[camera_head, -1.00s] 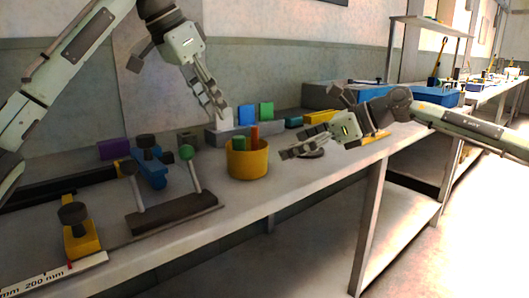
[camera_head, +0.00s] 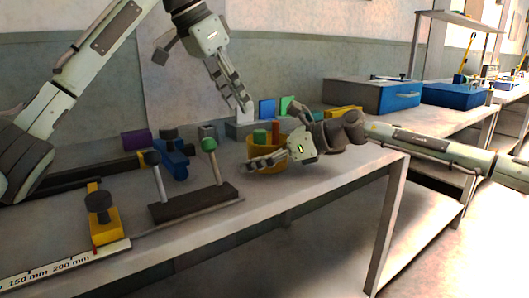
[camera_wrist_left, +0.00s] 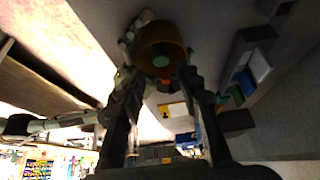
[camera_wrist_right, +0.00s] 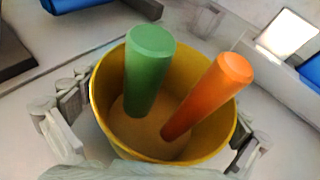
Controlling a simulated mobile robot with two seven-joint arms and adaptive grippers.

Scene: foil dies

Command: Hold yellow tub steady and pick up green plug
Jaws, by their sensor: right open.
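The yellow tub (camera_head: 254,153) stands upright on the bench. The green plug (camera_head: 260,137) stands leaning inside it beside an orange plug (camera_head: 276,133). In the right wrist view, the green plug (camera_wrist_right: 148,70) is left of the orange plug (camera_wrist_right: 208,95), both inside the tub (camera_wrist_right: 102,100). My right gripper (camera_wrist_right: 155,128) is open, its fingers on either side of the tub; contact is unclear. In the head view, my right gripper (camera_head: 264,161) partly hides the tub. My left gripper (camera_head: 242,108) is open and empty above the tub, its fingers pointing down; its wrist view shows the green plug (camera_wrist_left: 161,60) ahead.
A dark stand with two posts (camera_head: 195,203) and a yellow clamp block (camera_head: 103,222) are left of the tub. Blue (camera_head: 267,108) and green (camera_head: 287,104) blocks stand behind it. A blue case (camera_head: 385,97) is at the right. The front bench edge is clear.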

